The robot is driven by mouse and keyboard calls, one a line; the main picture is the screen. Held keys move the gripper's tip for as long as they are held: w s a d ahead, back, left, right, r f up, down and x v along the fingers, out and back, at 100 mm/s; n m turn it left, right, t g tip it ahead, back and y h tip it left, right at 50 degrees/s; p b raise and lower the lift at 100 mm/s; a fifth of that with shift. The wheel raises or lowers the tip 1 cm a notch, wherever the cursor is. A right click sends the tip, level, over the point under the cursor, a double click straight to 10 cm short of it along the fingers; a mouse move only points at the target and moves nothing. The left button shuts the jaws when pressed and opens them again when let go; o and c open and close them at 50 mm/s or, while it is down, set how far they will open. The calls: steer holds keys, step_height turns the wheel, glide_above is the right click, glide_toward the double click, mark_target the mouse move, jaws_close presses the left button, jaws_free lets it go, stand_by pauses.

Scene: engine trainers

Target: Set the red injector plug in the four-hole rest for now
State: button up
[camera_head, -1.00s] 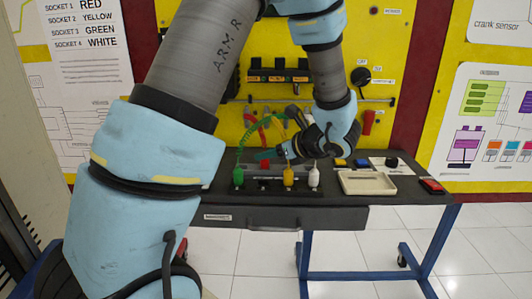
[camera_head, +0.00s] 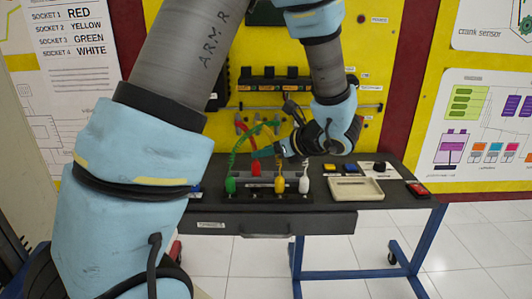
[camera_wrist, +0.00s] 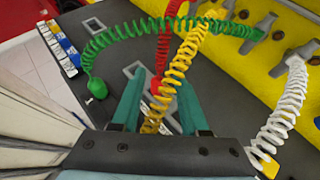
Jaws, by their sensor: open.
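The red injector plug (camera_head: 255,167) stands near the left-middle of the black four-hole rest (camera_head: 262,199), between the green and yellow plugs and higher in the head view. I cannot tell whether it is in a hole or behind the rest. Green (camera_head: 230,184), yellow (camera_head: 280,185) and white (camera_head: 304,185) plugs stand upright along the rest. My gripper (camera_head: 262,153) is open just above the red plug. In the wrist view the red plug (camera_wrist: 160,88) shows between the spread teal fingers (camera_wrist: 160,82), partly hidden by the yellow coiled cord (camera_wrist: 178,70).
Coiled cords run from the plugs to the yellow panel (camera_head: 375,60) behind. A beige tray (camera_head: 356,188), yellow and blue buttons, a black knob (camera_head: 380,166) and a red item (camera_head: 418,189) occupy the bench's right side.

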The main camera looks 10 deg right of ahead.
steer(key=shift+r+p, duration=0.45)
steer(key=shift+r, duration=0.5)
steer(key=o, duration=0.6)
steer(key=shift+c, duration=0.2)
steer(key=b+v, duration=0.2)
steer(key=v, duration=0.8)
steer(key=shift+s+d, duration=0.25)
